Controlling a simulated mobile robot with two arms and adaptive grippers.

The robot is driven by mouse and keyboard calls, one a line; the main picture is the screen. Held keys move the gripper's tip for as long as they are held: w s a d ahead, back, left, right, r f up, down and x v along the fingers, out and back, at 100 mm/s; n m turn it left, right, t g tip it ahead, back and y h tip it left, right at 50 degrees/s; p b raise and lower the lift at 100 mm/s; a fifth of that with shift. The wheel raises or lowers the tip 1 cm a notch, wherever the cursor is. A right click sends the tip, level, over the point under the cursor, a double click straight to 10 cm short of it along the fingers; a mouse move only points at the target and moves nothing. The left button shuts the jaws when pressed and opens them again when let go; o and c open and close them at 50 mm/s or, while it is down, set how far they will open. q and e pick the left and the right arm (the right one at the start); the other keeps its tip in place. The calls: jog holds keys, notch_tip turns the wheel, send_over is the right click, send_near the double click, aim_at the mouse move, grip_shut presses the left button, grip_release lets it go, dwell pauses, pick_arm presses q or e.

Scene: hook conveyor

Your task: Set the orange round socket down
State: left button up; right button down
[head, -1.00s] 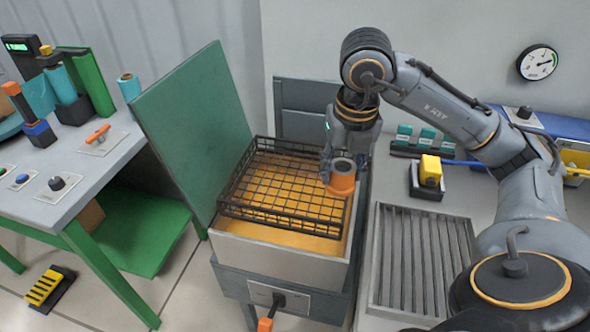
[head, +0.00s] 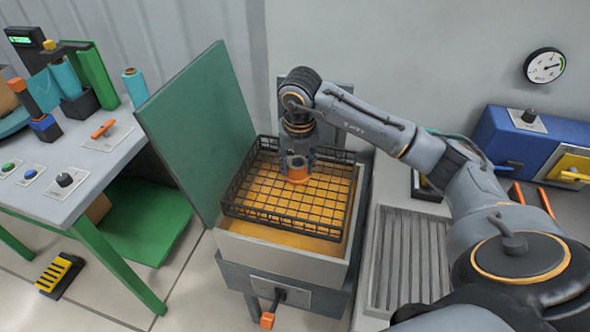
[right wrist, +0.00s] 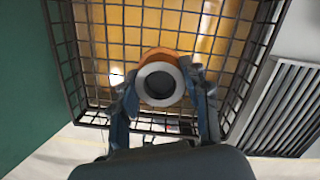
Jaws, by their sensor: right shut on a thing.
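The orange round socket (head: 298,174) has a grey ring-shaped top with a dark round hole. My right gripper (head: 297,158) is shut on it and holds it upright over the black wire basket (head: 288,231). In the right wrist view the socket (right wrist: 160,85) sits between the two fingers (right wrist: 162,92), with the basket's wire grid behind it. I cannot tell whether the socket's underside touches the grid. The basket is over an open box (head: 277,259) with an orange inside. My left gripper does not show.
A green raised lid (head: 196,130) stands left of the basket. A grey ribbed tray (head: 405,255) lies to the right. A blue box with a yellow front (head: 515,140) stands farther right. A workbench (head: 75,180) with knobs is at the left.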

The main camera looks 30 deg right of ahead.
aim_at(295, 174)
jog(key=shift+w+a+f, duration=0.1)
jog(key=shift+w+f, duration=0.15)
jog(key=shift+w, duration=0.05)
jog(key=f+p, duration=0.2)
jog(key=f, duration=0.1)
jog(key=shift+w+f, duration=0.1)
jog(key=shift+w, duration=0.1)
jog(key=shift+f, duration=0.25)
jog(key=c, duration=0.7)
grip_release()
jog(key=shift+o, duration=0.2)
